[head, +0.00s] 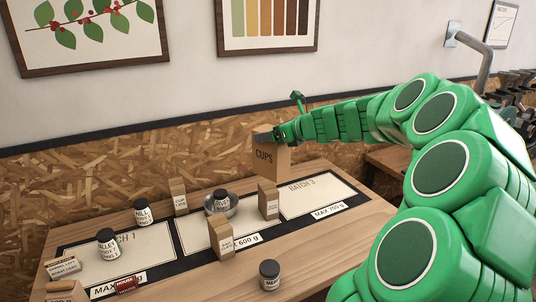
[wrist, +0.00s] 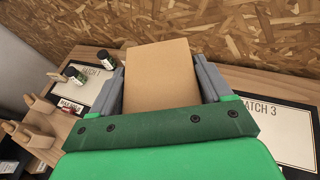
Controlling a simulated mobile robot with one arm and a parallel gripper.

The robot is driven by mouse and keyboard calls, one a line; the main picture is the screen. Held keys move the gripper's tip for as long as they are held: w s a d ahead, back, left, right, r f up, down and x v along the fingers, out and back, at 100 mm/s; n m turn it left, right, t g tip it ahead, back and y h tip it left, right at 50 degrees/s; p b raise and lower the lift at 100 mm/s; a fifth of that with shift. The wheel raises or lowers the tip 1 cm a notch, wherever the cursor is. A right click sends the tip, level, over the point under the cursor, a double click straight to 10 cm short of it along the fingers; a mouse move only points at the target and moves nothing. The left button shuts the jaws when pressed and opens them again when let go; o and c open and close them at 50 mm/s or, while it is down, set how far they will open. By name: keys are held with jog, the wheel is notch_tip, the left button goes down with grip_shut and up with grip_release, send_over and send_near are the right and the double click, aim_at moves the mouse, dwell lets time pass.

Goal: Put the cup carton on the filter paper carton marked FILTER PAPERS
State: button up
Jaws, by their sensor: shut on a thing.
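The cup carton (head: 268,158) is a brown box with CUPS printed on its front. My gripper (head: 277,135) is shut on it near its top and holds it over the far side of the table. In the wrist view the plain brown carton (wrist: 160,75) sits between the two grey fingers of my gripper (wrist: 160,85). I cannot make out a carton marked FILTER PAPERS in either view; my arm covers much of the right side in the head view.
The wooden table (head: 330,250) carries a dark-edged mat with BATCH 1 and BATCH 3 panels. Small brown packs (head: 221,238), dark jars (head: 269,275) and a metal bowl (head: 221,205) stand on it. The BATCH 3 panel (head: 318,195) looks mostly clear. A chipboard wall (head: 90,180) stands behind.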

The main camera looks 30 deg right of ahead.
jog(key=w+d+f, duration=0.2)
jog(key=w+f, duration=0.5)
jog(key=f, duration=0.3)
jog(key=shift+d+f, duration=0.15)
jog(key=shift+d, duration=0.15)
jog(key=shift+w+f, duration=0.1)
jog(key=o, duration=1.5)
jog(key=v, duration=1.2)
jog(key=shift+a+r, duration=0.1)
jog(key=shift+r, duration=0.15)
